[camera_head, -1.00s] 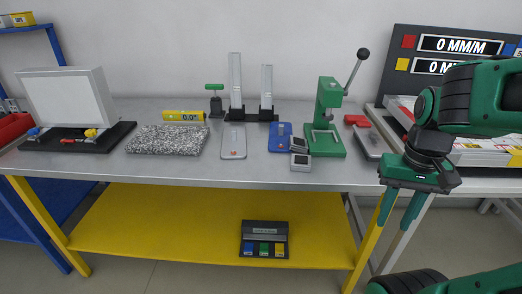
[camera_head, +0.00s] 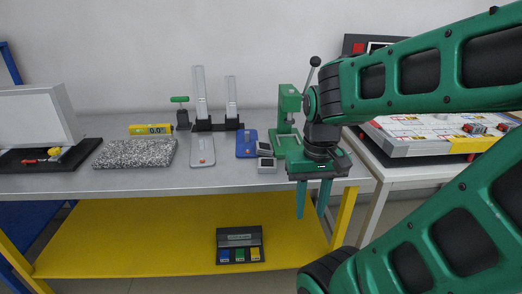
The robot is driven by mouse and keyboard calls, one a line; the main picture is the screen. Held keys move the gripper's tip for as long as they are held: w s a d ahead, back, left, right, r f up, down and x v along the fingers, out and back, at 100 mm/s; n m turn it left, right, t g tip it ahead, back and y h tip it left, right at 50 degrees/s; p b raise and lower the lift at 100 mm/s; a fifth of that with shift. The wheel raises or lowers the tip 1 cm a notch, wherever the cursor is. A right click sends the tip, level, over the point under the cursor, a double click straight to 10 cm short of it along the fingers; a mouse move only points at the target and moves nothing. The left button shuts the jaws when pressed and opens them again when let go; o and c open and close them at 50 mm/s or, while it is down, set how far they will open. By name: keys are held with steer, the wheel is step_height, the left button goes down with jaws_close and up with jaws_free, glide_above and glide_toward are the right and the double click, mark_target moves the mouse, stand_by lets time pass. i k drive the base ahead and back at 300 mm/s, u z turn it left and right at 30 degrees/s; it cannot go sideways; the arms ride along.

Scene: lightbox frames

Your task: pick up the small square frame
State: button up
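A small light-grey square frame (camera_head: 266,165) with a darker inside lies at the front edge of the grey workbench (camera_head: 110,183). A second small grey frame-like piece (camera_head: 264,149) lies just behind it, beside a blue plate (camera_head: 246,143); I cannot tell which one the task means. My gripper (camera_head: 311,214) points down in front of the bench edge, to the right of both pieces and apart from them. Its two green fingers are spread with nothing between them. My arm hides part of the green press and the bench's right end.
A green lever press (camera_head: 289,105) stands close behind my gripper. A grey plate (camera_head: 202,152), a speckled slab (camera_head: 135,153) and upright gauges (camera_head: 200,95) stand left. A white table (camera_head: 400,172) with a boxed board is at right. A yellow shelf (camera_head: 120,235) lies below.

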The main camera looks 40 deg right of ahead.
mark_target(259, 151)
steer(key=u, duration=0.05)
steer(key=i, duration=1)
steer(key=z, duration=0.1)
